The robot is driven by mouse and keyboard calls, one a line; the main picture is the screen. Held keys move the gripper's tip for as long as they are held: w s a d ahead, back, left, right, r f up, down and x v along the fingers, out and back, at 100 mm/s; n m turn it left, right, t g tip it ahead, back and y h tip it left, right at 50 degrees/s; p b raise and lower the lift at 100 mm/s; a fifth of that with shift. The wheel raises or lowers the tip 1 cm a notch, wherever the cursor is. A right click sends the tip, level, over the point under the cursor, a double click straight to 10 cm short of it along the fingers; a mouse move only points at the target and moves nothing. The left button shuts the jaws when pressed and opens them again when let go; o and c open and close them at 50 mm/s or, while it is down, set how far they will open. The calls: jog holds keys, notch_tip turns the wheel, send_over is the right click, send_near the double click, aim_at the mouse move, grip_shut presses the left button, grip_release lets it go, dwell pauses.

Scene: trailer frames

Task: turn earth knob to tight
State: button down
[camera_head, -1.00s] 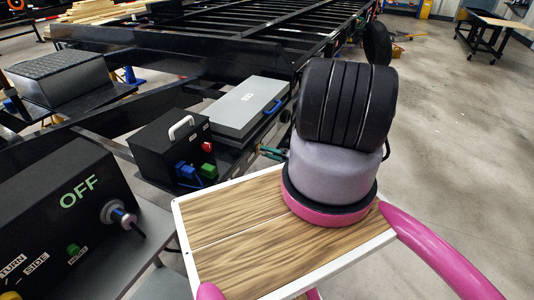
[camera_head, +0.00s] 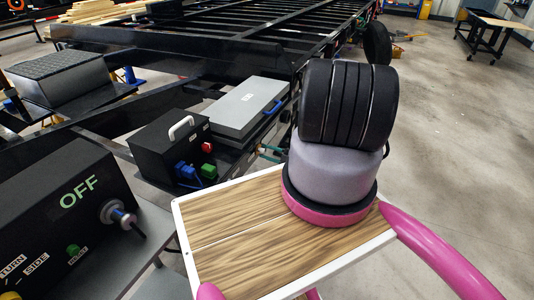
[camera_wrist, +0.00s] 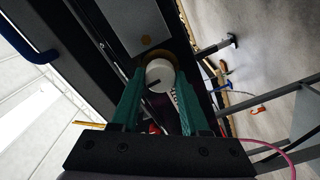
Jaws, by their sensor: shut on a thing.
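A white round knob (camera_wrist: 159,70) with a dark mark shows in the wrist view, in front of a gold-coloured ring (camera_wrist: 157,56). My gripper (camera_wrist: 160,80) has its green fingers on either side of the knob, shut on it. In the head view, the green fingertips of my gripper (camera_head: 270,153) show small beside the trailer frame, left of my arm. The knob is hidden there. No lettering for tight is readable.
A grey case (camera_head: 242,105) and a black box (camera_head: 160,150) with blue, green and red parts sit on the trailer frame (camera_head: 190,65). A black "OFF" panel (camera_head: 60,215) stands at left. Open floor (camera_head: 460,130) lies to the right.

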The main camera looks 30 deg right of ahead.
jog(key=shift+d+m, duration=0.1)
jog(key=shift+m, duration=0.4)
jog(key=shift+c, duration=2)
grip_release()
jog(key=shift+s, duration=0.1)
jog(key=v, duration=1)
jog(key=shift+s+d, duration=0.25)
